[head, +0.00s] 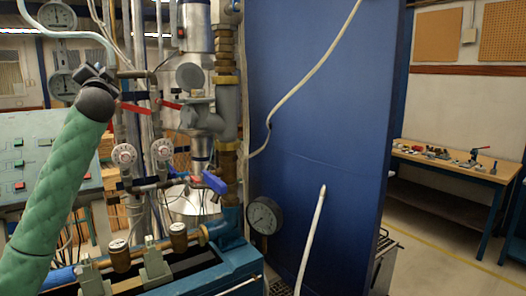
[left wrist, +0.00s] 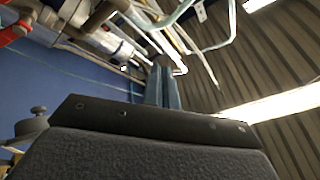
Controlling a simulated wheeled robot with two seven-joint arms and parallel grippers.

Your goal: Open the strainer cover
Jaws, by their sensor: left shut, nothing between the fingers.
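The grey strainer body (head: 205,120) sits on the vertical pipe line at the middle left of the head view. A round grey disc (head: 189,76), which looks like its cover, sits at the upper left of that body and seems closed. My left gripper (head: 92,73) is at the end of the green arm, left of the strainer and clearly apart from the disc. It is shut and empty, and its fingertips are small and dark here. In the left wrist view a dark part of my gripper fills the bottom. My right gripper is not in view.
Red valve handles (head: 135,108), a blue handle (head: 214,183) and thin pipes crowd the space around the strainer. Gauges (head: 58,17) stand behind my left gripper. A large blue panel (head: 310,130) rises right of the pipes. A workbench (head: 455,165) stands far right.

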